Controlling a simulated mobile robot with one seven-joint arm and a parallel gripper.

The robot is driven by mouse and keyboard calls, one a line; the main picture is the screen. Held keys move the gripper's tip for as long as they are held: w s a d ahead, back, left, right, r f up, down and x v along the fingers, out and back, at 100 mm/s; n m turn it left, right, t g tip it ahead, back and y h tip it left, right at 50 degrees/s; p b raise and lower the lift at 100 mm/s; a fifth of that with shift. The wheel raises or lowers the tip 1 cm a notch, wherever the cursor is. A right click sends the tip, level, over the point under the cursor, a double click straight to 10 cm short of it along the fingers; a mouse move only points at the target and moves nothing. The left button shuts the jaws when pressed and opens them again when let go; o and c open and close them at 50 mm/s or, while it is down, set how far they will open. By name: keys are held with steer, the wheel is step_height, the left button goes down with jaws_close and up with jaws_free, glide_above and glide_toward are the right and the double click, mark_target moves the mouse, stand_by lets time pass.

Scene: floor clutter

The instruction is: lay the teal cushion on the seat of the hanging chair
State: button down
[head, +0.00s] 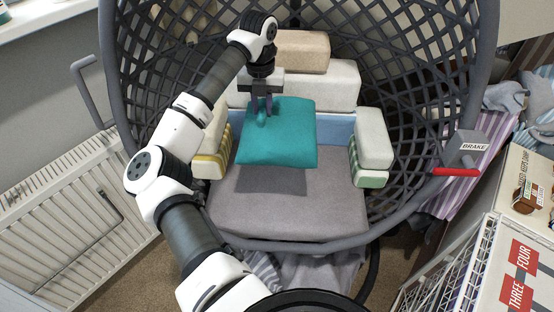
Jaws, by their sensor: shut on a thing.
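The teal cushion (282,140) hangs in my gripper (262,108) in the head view. The gripper is shut on the cushion's upper left part, and its fingertips are partly hidden by the fabric. The cushion is above the grey seat (290,206) of the hanging chair (478,60), towards its back half, with a dark shadow below its front edge. It looks clear of the seat, though the gap is hard to judge. The chair is a dark woven basket with a thick rim.
Pale cushions stand at the back (340,85), left (210,150) and right (373,140) of the seat. A box marked BRAKE with a red lever (456,172) is at the right rim. A radiator (70,210) stands left, a white wire rack (450,270) right. The front seat is bare.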

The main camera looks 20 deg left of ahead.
step_height(320, 180, down, 18)
steer(key=p, duration=0.2)
steer(key=shift+r, duration=0.15)
steer(key=c, duration=1.3)
jaws_free()
steer(key=shift+o, duration=0.2)
step_height(320, 180, up, 12)
steer(key=shift+r+b, duration=0.1)
steer(key=shift+b, duration=0.9)
